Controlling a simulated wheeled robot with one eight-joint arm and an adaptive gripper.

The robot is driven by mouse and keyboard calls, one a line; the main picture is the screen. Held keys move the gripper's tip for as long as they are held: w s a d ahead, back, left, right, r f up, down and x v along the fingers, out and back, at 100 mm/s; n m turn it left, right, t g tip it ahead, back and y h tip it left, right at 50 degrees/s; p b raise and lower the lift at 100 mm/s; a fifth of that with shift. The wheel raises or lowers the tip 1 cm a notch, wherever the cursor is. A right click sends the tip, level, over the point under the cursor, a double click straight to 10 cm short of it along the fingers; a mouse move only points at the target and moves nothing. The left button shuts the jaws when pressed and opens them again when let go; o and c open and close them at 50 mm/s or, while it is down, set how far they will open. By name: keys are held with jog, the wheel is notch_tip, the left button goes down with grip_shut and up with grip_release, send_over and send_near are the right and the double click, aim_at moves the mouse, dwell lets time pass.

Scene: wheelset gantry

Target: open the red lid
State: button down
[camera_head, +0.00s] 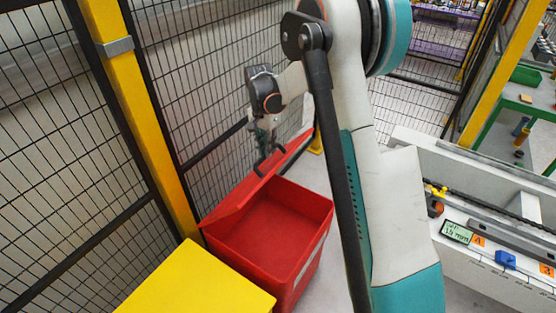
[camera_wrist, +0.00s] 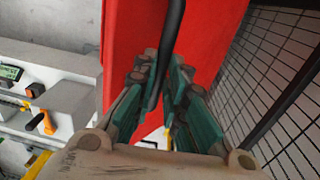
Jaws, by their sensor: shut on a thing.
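The red lid (camera_head: 238,203) of the red bin (camera_head: 312,210) stands raised and tilted at the bin's left side, near the mesh fence. The bin's open inside shows and looks empty. A black handle (camera_head: 263,163) sits on the lid near its upper edge. My gripper (camera_head: 264,148) is at this handle, above the bin. In the wrist view the handle (camera_wrist: 172,30) runs between the two green fingers of my gripper (camera_wrist: 163,75), which are shut on it. The red lid (camera_wrist: 215,45) fills the space behind them. My arm hides part of the bin's right surroundings in the head view.
A yellow box top (camera_head: 195,283) stands in front of the bin. A yellow post (camera_head: 135,100) and black mesh fence (camera_head: 210,80) are close on the left and behind. A pale bench (camera_head: 490,260) with a display and small parts is at the right.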

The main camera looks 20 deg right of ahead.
jog(key=w+a+r+g+p, duration=0.1)
jog(key=w+a+r, duration=0.1)
jog(key=w+a, duration=0.3)
jog(key=w+a+r+g+h+p, duration=0.1)
jog(key=w+a+p, duration=0.1)
jog(key=w+a, duration=0.3)
jog(key=shift+w+r+h, duration=0.3)
jog(key=shift+w+r, duration=0.05)
jog(key=shift+w, duration=1.85)
jog(key=c, duration=1.9)
grip_release()
jog(key=o, duration=0.3)
jog(key=shift+w+a+f+g, duration=0.3)
jog(key=shift+w+f, duration=0.1)
jog(key=shift+w, duration=0.25)
notch_tip(320, 180, up, 10)
jog(key=shift+s+d+r, duration=0.2)
jog(key=shift+d+r, duration=0.05)
